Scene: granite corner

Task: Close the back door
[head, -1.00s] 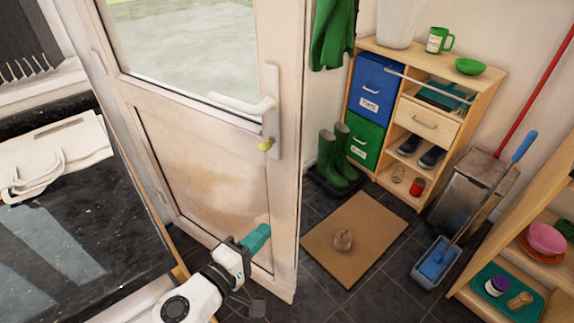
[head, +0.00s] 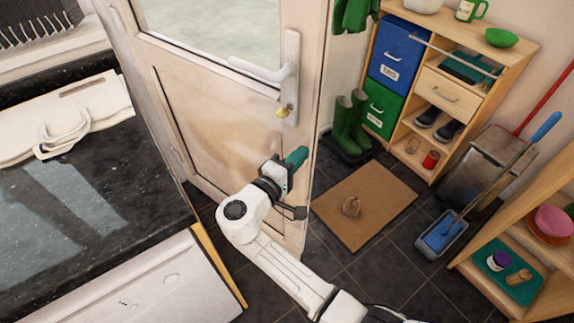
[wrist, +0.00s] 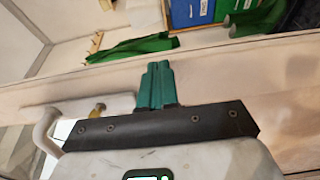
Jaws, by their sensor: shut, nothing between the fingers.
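The back door (head: 215,137) stands open in the head view, a cream door with a glass upper pane. Its white lever handle (head: 262,72) and a brass key or knob (head: 283,112) sit near its right edge. My gripper (head: 298,157) is shut and empty, its teal fingers at the door's lower right part, below the handle. Whether they touch the door I cannot tell. In the wrist view the shut teal fingers (wrist: 157,85) show in front of the door's pale edge, with the handle (wrist: 45,130) to the left.
A black counter (head: 75,215) is left; a blue dustpan (head: 441,235) and shelf (head: 500,245) are right.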

